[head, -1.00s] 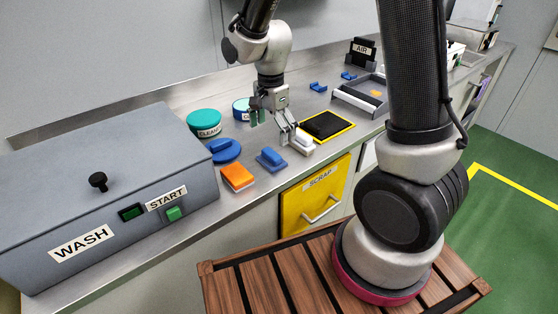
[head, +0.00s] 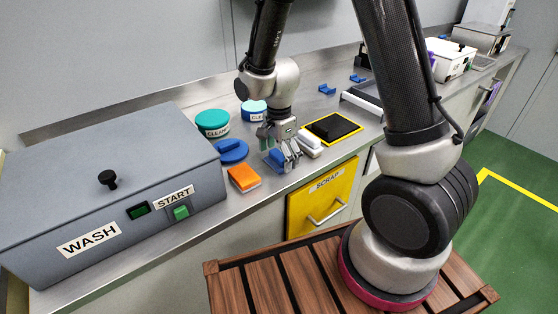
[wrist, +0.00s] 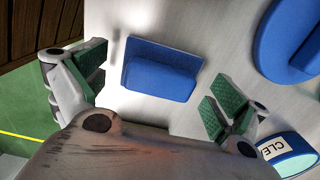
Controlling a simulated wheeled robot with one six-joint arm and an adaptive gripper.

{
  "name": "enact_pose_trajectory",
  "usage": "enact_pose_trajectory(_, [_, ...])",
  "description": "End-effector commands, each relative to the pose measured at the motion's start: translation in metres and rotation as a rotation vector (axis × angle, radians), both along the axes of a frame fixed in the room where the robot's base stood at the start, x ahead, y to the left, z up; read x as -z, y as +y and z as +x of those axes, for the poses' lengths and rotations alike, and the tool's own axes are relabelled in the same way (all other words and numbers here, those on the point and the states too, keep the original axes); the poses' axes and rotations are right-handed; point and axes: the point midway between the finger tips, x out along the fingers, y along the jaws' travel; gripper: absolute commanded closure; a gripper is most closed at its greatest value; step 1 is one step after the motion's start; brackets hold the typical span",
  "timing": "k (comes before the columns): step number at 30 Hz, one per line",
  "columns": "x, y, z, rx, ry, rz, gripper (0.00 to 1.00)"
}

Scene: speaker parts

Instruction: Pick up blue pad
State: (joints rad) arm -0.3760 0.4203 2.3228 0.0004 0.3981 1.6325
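The blue pad (head: 273,156) is a small rectangular block with a raised grip, lying on the steel counter near its front edge. It also shows in the wrist view (wrist: 160,70), lying flat and whole. My gripper (head: 284,158) is right over the pad and partly covers it in the head view. In the wrist view my gripper (wrist: 155,88) is open, with one green-padded finger on each side of the pad. Gaps show between both fingers and the pad, and nothing is held.
An orange and white pad (head: 243,179) and a round blue tool (head: 231,151) lie to the left. A white block (head: 310,146) stands close on the right, beside a yellow-edged black mat (head: 334,129). The WASH box (head: 110,190) fills the counter's left end.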

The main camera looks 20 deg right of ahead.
Motion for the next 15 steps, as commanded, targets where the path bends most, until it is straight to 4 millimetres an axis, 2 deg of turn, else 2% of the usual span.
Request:
enact_pose_trajectory(1, [-0.0001,0.0000,0.0000,0.000,0.000,0.000,0.18])
enact_pose_trajectory(8, [0.0000,0.0000,-0.0001,0.000,0.000,0.000,0.59])
enact_pose_trajectory(15, [0.0007,0.0000,-0.0004,0.000,0.001,0.000,0.60])
